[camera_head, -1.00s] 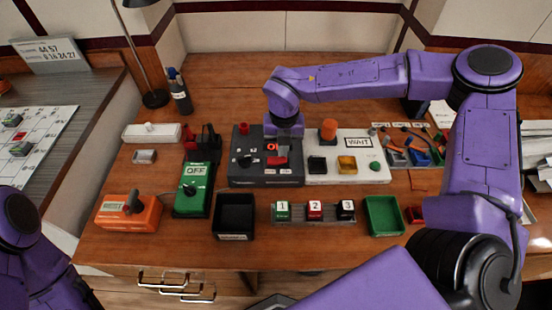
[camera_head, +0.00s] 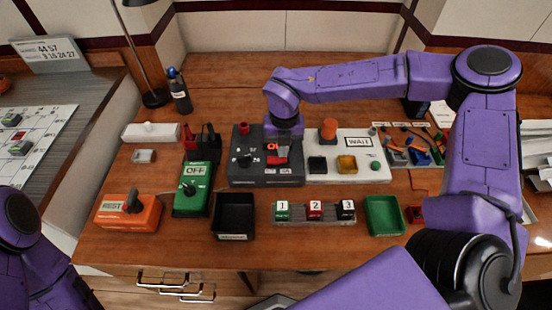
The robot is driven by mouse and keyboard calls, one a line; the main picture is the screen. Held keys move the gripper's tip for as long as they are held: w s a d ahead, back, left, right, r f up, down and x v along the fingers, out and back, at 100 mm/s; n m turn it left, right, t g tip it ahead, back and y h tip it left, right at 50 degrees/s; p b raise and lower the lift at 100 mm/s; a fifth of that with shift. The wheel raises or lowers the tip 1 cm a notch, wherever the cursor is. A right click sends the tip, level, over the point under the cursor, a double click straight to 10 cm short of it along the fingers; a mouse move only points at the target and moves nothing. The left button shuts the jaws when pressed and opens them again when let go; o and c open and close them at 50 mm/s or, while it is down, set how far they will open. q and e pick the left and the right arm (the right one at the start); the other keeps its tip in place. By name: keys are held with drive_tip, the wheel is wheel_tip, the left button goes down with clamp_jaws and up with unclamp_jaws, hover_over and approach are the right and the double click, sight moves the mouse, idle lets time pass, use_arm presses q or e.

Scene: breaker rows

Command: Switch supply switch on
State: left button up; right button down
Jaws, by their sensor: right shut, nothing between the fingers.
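The dark grey panel (camera_head: 246,178) stands mid-table and carries a black knob (camera_head: 243,160) on its left and a red switch (camera_head: 277,159) on its right. Its small labels are too small to read, so I cannot tell for certain which one is the supply switch. My right gripper (camera_head: 284,145) is shut and empty, pointing down right over the red switch and partly hiding it. I cannot tell whether the fingertips touch it. My left gripper is out of view; only part of my left arm shows at the lower left.
To the right is a white panel (camera_head: 320,175) with an orange knob and a WAIT sign (camera_head: 359,142). A green box (camera_head: 191,203) reading OFF and an orange box (camera_head: 128,221) with a lever stand left. A black tray (camera_head: 234,233) and green tray (camera_head: 383,232) are in front.

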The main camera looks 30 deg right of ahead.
drive_tip(key=shift+f+b, duration=0.55)
drive_tip(key=shift+f, duration=0.35)
wheel_tip(320, 180, up, 7)
drive_tip(key=p, duration=0.6)
drive_tip(key=shift+r, duration=0.15)
idle(0.5)
